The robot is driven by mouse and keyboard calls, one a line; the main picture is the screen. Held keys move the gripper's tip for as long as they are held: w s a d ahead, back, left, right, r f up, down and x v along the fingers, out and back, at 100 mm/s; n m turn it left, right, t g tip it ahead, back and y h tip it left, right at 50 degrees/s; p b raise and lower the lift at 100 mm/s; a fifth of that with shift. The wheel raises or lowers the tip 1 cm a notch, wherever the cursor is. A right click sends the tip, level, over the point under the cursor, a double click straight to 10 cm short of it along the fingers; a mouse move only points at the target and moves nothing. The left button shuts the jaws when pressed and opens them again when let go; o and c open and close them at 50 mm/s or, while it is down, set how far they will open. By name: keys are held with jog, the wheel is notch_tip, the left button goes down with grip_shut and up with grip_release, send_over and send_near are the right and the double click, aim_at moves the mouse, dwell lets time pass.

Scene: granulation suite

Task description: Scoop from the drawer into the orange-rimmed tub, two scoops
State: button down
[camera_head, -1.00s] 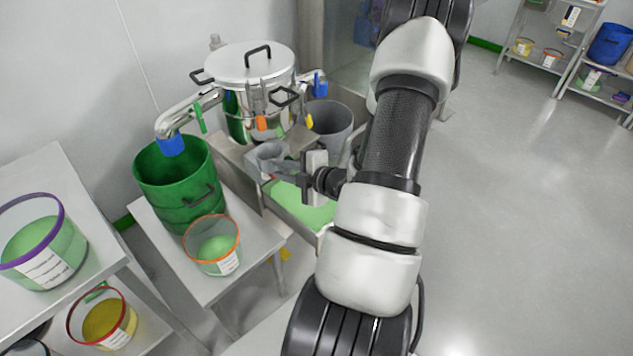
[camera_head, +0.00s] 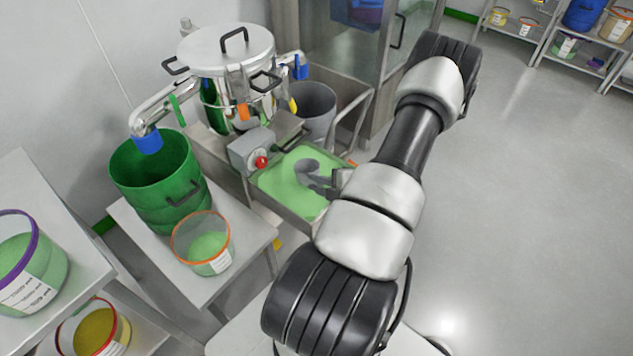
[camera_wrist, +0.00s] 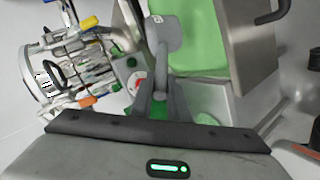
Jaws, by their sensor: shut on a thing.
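The drawer (camera_head: 262,197) is pulled out below the steel machine and holds pale green powder; the powder (camera_wrist: 203,30) also shows in the wrist view. My gripper (camera_head: 333,184) is shut on the handle of a grey scoop (camera_head: 306,171), which is over the drawer. In the wrist view the scoop (camera_wrist: 166,38) points away from my gripper (camera_wrist: 160,100), beside the green powder. I cannot tell whether the scoop touches the powder or holds any. The orange-rimmed tub (camera_head: 183,258) is clear, has a white label, and contains some green powder. It stands on a small table left of the drawer.
A green bin (camera_head: 160,185) stands behind the tub on the same table (camera_head: 243,249). A control box with a red button (camera_head: 261,162) sits at the drawer's left edge. The steel pot (camera_head: 228,55) and a grey bin (camera_head: 315,112) are behind. The floor at right is clear.

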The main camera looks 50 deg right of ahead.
jog(key=shift+w+d+f+g+b, duration=0.5)
jog(key=shift+w+d+f+b, duration=1.2)
jog(key=shift+f+b, duration=2.5)
jog(key=shift+t, duration=0.5)
jog(key=shift+s+a+r+p, duration=0.2)
jog(key=shift+a+r+p, duration=0.15)
jog(key=shift+r+p, duration=0.8)
jog(key=shift+s+a+r+p, duration=0.15)
jog(key=shift+a+r+p, duration=0.25)
jog(key=shift+r+p, duration=0.7)
jog(key=shift+s+a+r+p, duration=0.2)
jog(key=shift+a+r+p, duration=0.15)
jog(key=shift+r+p, duration=0.8)
jog(key=shift+s+a+r, duration=0.15)
jog(key=shift+s+r, duration=0.15)
jog(key=shift+r, duration=0.05)
jog(key=shift+s+a+r+t, duration=0.1)
jog(key=shift+s+r+t, duration=0.05)
jog(key=shift+r+t, duration=0.2)
jog(key=shift+s+a+r+t, duration=0.15)
jog(key=shift+r+t, duration=0.1)
jog(key=shift+r, duration=0.3)
